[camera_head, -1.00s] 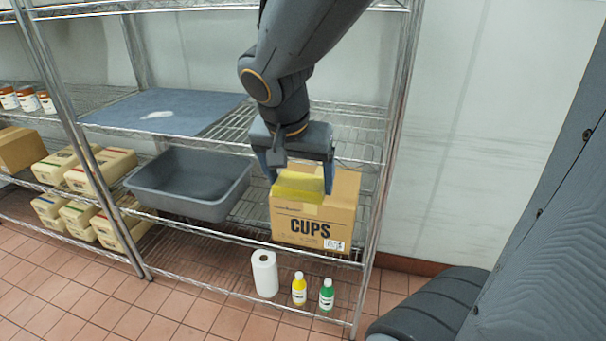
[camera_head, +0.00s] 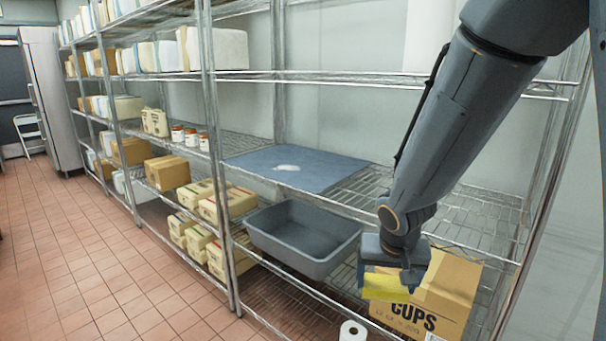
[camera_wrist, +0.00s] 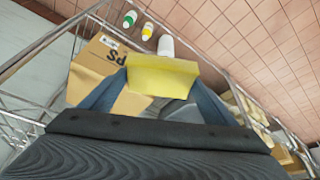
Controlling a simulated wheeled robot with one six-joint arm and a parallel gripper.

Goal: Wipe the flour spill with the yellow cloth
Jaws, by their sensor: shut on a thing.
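My gripper (camera_head: 388,285) is shut on the yellow cloth (camera_head: 385,287) and holds it in front of the CUPS box. The cloth also shows between the fingers in the wrist view (camera_wrist: 162,76). The white flour spill (camera_head: 286,168) is a small patch on the blue-grey mat (camera_head: 330,176), which lies on the middle wire shelf. The spill does not show in the wrist view.
A grey tub (camera_head: 300,262) stands on the shelf below the mat. The cardboard CUPS box (camera_head: 450,290) is right beside my gripper. A shelf post (camera_head: 213,150) stands left of the mat. A paper roll (camera_head: 352,331) is low down. Tiled floor at left is clear.

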